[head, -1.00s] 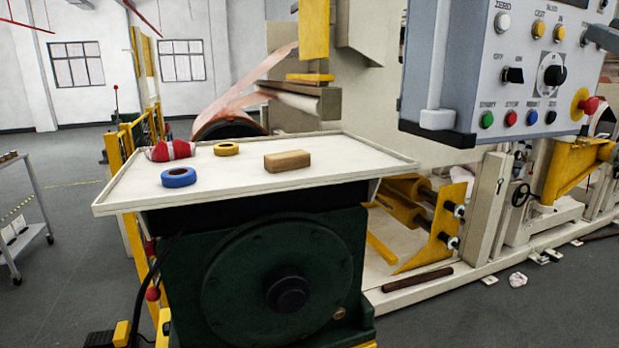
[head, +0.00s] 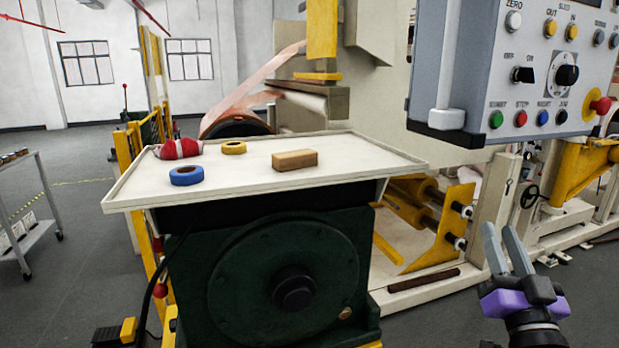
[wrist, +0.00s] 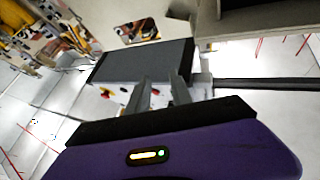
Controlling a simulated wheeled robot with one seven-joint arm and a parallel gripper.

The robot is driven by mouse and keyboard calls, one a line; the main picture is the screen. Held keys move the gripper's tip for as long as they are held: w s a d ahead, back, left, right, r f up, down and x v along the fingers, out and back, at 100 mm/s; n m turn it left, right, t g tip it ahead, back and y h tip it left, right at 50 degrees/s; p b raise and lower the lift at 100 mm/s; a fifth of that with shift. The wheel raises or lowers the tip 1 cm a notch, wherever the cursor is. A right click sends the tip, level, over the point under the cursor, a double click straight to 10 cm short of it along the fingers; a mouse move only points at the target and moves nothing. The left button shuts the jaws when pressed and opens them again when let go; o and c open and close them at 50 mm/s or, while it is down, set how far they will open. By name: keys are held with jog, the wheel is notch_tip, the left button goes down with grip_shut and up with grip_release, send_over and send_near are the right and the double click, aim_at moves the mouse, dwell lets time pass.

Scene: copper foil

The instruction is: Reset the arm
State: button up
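My gripper (head: 501,228) is in the lower right of the head view, with grey fingers pointing up and a purple body. The fingers stand apart with nothing between them. In the wrist view, the two fingers (wrist: 159,80) also show a gap and hold nothing. In the head view, the gripper is in the air to the right of the white tray table (head: 350,174) and below the control panel (head: 535,75). Most of my arm is out of the picture.
On the tray table lie a wooden block (head: 295,160), a blue tape roll (head: 186,175), a yellow tape roll (head: 233,147) and a red-and-white bundle (head: 180,149). Machine frames stand behind and right. A grey cart (head: 27,220) stands at the left.

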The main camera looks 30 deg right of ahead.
jog(key=s+a+f+n+y, duration=0.25)
jog(key=a+f, duration=0.35)
jog(key=a, duration=0.3)
jog(key=s+a+f+n+y, duration=0.2)
jog(key=s+a+f+y, duration=0.2)
jog(key=a+f, duration=0.4)
jog(key=s+a+f+n+y, duration=0.3)
jog(key=s+a+f+y, duration=0.15)
jog(key=a, duration=0.45)
jog(key=s+a+f+n+g+y, duration=0.2)
jog(key=s+a+f+y, duration=0.1)
jog(key=s+a+f, duration=0.3)
jog(key=shift+s+a+n+g+y, duration=0.3)
jog(key=shift+s+n+g+y, duration=0.1)
jog(key=shift+s, duration=0.55)
